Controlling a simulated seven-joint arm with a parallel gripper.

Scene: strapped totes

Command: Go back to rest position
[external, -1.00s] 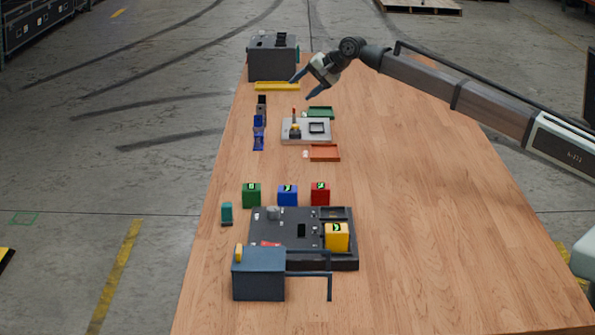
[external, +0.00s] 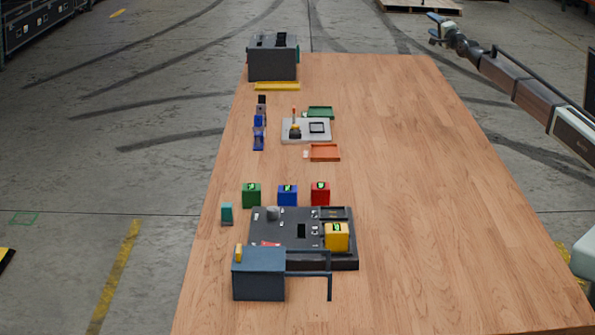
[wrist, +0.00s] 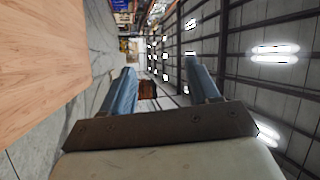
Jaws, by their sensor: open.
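My gripper (external: 434,29) is raised beyond the far right edge of the wooden table (external: 430,200) in the external view, away from every object on it. In the wrist view my gripper (wrist: 160,85) shows two blue fingers spread apart with nothing between them. The wrist camera looks out sideways at the hall, with the table (wrist: 50,50) at the left of the picture.
On the table stand a dark grey machine (external: 272,62), a light grey panel with a lever (external: 318,137), green (external: 251,195), blue (external: 288,198) and red (external: 320,196) cubes, a black board (external: 280,237) bearing a yellow cube (external: 337,237), and a blue-grey box (external: 258,280). The table's right side is clear.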

